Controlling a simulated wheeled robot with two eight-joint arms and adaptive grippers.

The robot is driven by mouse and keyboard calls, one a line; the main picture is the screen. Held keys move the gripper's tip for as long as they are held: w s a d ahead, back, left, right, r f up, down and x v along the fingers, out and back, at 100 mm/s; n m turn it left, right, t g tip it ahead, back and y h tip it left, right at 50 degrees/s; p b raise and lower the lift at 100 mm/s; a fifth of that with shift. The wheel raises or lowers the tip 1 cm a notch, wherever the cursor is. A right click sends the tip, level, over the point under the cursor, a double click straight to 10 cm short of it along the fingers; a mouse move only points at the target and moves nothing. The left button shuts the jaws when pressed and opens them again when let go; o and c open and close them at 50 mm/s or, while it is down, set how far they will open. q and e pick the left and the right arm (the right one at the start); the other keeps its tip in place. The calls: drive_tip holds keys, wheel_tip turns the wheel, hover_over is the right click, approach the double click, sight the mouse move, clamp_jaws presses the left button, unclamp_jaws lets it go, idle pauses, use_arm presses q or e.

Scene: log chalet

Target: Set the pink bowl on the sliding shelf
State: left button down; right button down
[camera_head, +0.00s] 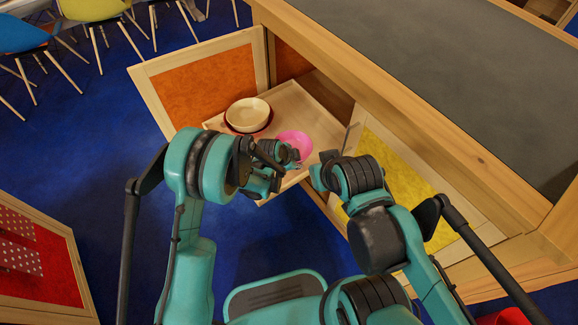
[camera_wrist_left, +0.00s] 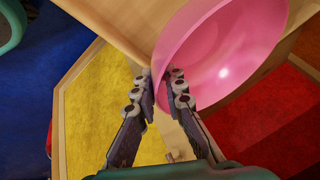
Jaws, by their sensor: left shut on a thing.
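The pink bowl (camera_head: 296,141) is at the front right part of the pulled-out wooden sliding shelf (camera_head: 292,98) in the head view. My left gripper (camera_head: 283,155) is shut on its near rim. In the left wrist view the two fingers (camera_wrist_left: 166,88) pinch the wall of the pink bowl (camera_wrist_left: 235,45), with the wooden shelf edge (camera_wrist_left: 118,22) beside it. I cannot tell whether the bowl's base touches the shelf.
A cream bowl (camera_head: 248,112) sits in a red dish (camera_head: 229,127) on the shelf, left of the pink bowl. An open orange door (camera_head: 205,85) stands at the left and a yellow-panelled door (camera_head: 392,165) at the right. The grey countertop (camera_head: 440,70) is above.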

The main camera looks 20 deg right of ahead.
use_arm(q)
drive_tip(key=w+a+f, duration=0.1)
drive_tip(key=w+f, duration=0.1)
drive_tip(key=shift+w+a+b, duration=0.35)
drive_tip(key=shift+a+b, duration=0.05)
wheel_tip(320, 180, down, 4)
drive_tip(key=shift+f+b, duration=0.1)
drive_tip(key=shift+b, duration=1)
drive_tip(key=c, duration=1.6)
unclamp_jaws()
